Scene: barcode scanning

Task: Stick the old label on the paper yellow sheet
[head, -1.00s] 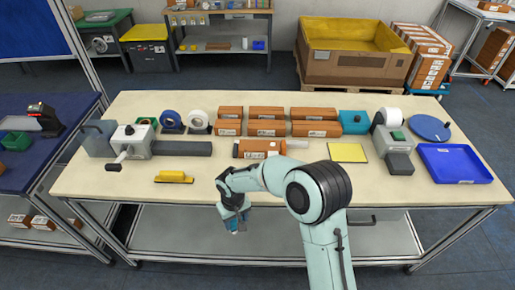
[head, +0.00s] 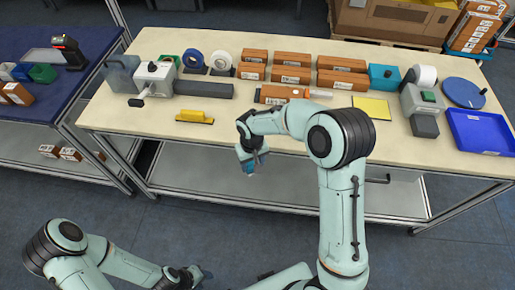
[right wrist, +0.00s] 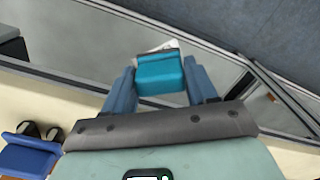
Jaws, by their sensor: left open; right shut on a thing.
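The yellow sheet (head: 370,108) lies flat on the right half of the table in the head view. My right gripper (head: 250,165) hangs in front of the table's front edge, left of the sheet and well away from it. In the right wrist view its blue fingers are shut on a teal block (right wrist: 160,76). A thin whitish piece (right wrist: 158,46) shows at the block's far end; I cannot tell for sure whether it is the old label. My left gripper (head: 202,274) is low in front of the table, open, and seen only in part.
A brown box (head: 283,94) lies left of the sheet, with more brown boxes behind. A grey device (head: 422,110) and a blue tray (head: 482,132) stand to the right. A yellow-handled tool (head: 195,117) lies at the front left. The front middle strip of table is clear.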

